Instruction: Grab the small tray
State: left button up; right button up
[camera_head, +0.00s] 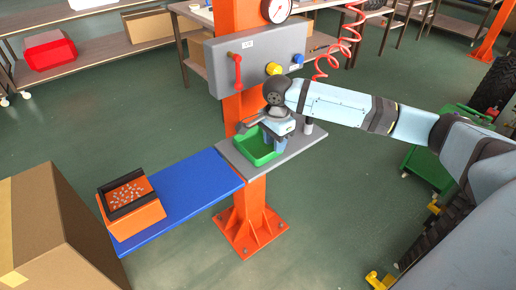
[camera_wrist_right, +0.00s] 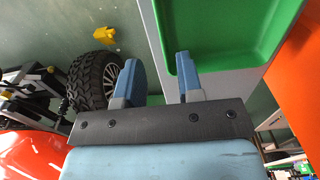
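A small green tray (camera_head: 258,148) sits on a grey shelf (camera_head: 292,150) fixed to the orange post. My right gripper (camera_head: 274,146) is over the tray's right side, pointing down. In the right wrist view the gripper (camera_wrist_right: 158,84) is open, with its two blue fingers apart. The green tray (camera_wrist_right: 220,38) shows there beyond the fingertips, its side wall lined up with the gap between them. One finger overlaps the tray's inside and the other is outside the wall. I cannot tell if they touch it. My left gripper is not in view.
A blue shelf (camera_head: 185,196) adjoins on the left, bearing an orange box (camera_head: 137,221) with a black-rimmed top full of small parts. A grey panel (camera_head: 258,58) with a red lever stands behind. A cardboard box (camera_head: 50,235) is at front left. A green cart (camera_head: 428,168) stands at right.

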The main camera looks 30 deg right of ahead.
aim_at(271, 153)
jog(key=f, duration=0.1)
jog(key=f+b, duration=0.1)
jog(key=f, duration=0.2)
jog(key=shift+w+a+f, duration=0.2)
jog(key=shift+a+f, duration=0.1)
jog(key=shift+a, duration=0.1)
grip_shut()
